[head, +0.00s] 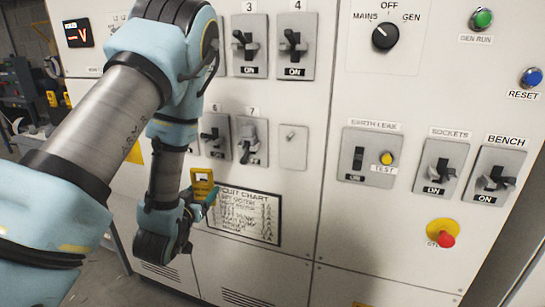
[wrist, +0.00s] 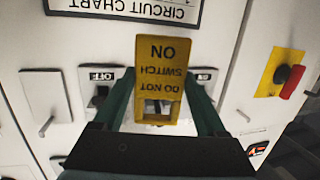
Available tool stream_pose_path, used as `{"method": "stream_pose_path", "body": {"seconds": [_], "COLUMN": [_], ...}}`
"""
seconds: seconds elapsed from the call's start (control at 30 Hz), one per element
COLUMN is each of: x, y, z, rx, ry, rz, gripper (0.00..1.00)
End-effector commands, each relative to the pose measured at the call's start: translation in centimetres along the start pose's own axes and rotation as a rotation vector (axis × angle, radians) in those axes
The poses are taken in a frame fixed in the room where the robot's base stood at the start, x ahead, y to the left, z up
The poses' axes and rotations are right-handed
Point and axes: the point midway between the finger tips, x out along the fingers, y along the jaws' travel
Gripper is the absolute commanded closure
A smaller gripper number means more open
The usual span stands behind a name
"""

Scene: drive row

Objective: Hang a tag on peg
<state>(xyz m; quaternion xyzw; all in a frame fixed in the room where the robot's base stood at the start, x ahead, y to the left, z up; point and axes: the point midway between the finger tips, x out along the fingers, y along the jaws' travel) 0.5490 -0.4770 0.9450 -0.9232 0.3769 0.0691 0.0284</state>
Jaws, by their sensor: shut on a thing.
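A yellow tag reading "DO NOT SWITCH ON" (wrist: 162,58) is held between the green fingers of my gripper (wrist: 160,92). It appears upside down in the wrist view, with a window near its lower end. In the head view the tag (head: 202,183) is small, in front of the panel at the circuit chart's upper left corner. My gripper (head: 203,196) is shut on it. A grey peg (head: 290,135) sticks out of a plain plate (head: 293,155), to the right of and above the tag. The wrist view shows that peg (wrist: 46,126) at left, apart from the tag.
Switch 7 (head: 250,142) and switch 6 (head: 215,135) sit left of the peg plate. The circuit chart (head: 245,215) is below. A red handle on yellow (wrist: 290,82) is at right in the wrist view.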

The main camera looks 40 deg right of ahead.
Motion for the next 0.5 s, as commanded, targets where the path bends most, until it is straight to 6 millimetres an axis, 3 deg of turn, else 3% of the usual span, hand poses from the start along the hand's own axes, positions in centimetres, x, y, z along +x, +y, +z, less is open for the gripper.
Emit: {"method": "stream_pose_path", "body": {"seconds": [0.03,0.2,0.4,0.5], "x": [-0.2,-1.8,-4.3,-5.2], "y": [2.7,10.8,17.3,18.9], "z": [-2.1,-6.3,-9.5,-10.3], "rx": [0.007,0.036,0.062,0.07], "ry": [0.006,0.007,0.004,0.002], "rz": [0.06,0.25,0.414,0.458], "gripper": [0.79,0.79,0.79,0.79]}}
